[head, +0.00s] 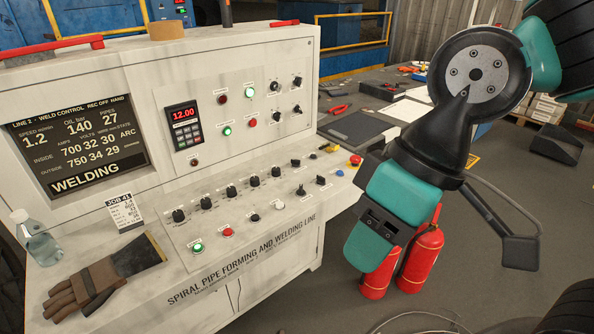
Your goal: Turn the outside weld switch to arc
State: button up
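The control console (230,64) has an upright face and a sloping lower panel. Black selector switches sit on the upper face, one at the upper right (297,81) and one below it (296,109). The lower panel has a row of black knobs (230,191) and two small switches (300,190) and (320,180). The labels are too small to read, so I cannot tell which is the outside weld switch. The display (80,143) reads WELDING and lists inside and outside rows, with ARC at the right. My gripper (368,245) hangs right of the console, apart from the switches; its finger opening is unclear.
A red emergency button (355,160) is at the panel's right end. Red extinguishers (421,257) stand behind my arm. A tool table (350,128) is behind.

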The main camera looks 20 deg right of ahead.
aim_at(321, 181)
jog(key=u, duration=0.25)
jog(key=i, duration=1)
jog(key=z, duration=0.1)
